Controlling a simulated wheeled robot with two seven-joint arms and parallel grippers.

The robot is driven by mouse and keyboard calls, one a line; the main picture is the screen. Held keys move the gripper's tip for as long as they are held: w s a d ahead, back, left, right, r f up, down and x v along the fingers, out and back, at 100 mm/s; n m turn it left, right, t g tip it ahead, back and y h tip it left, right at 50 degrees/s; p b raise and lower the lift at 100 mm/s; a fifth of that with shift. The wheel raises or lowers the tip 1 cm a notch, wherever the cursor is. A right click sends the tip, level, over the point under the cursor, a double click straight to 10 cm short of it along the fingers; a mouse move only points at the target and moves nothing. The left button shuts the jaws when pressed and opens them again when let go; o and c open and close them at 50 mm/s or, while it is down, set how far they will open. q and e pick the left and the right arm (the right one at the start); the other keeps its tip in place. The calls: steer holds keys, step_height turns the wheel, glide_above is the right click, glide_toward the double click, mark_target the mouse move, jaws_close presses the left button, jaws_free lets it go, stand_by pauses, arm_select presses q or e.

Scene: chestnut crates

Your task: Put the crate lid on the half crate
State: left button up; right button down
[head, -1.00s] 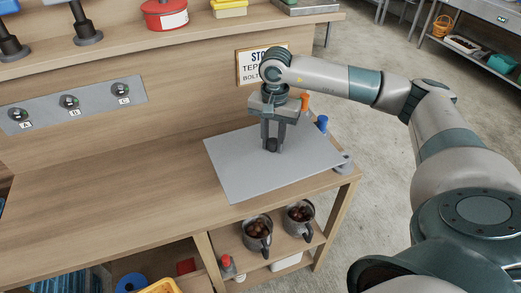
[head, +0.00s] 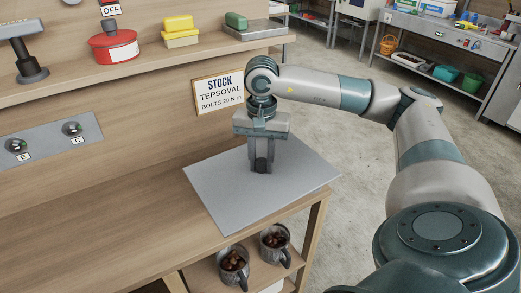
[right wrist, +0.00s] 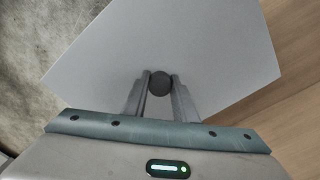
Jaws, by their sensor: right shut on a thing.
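The crate lid is a flat grey panel (head: 225,190) with a dark round knob (head: 260,165) in its middle. It is over the right end of the wooden bench in the head view and hides the bench corner. My right gripper (head: 261,168) points down and is shut on the knob. The right wrist view shows the knob (right wrist: 160,84) between the two fingers and the lid (right wrist: 165,40) spreading beyond them. The lid looks level and seems raised off the bench; the gap cannot be measured. No half crate is visible. My left gripper is out of view.
Bare bench top (head: 110,225) lies left of the lid. A sign (head: 219,91) stands behind it. Two mugs (head: 232,262) of chestnuts are on the shelf below. Open floor lies right.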

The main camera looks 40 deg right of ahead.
mark_target(231, 193)
steer(key=a+n, duration=0.1)
steer(key=a, duration=0.2)
steer(key=a+f+n, duration=0.1)
steer(key=a+n, duration=0.1)
steer(key=a, duration=0.2)
steer(key=a+f+n, duration=0.1)
steer(key=a+n, duration=0.1)
steer(key=a, duration=0.2)
steer(key=shift+s+f, duration=0.2)
steer(key=s+a+f+n, duration=0.1)
steer(key=s+a+n, duration=0.1)
steer(key=a+n, duration=0.4)
steer(key=a, duration=0.4)
steer(key=shift+s+a, duration=0.25)
steer(key=shift+f, duration=0.1)
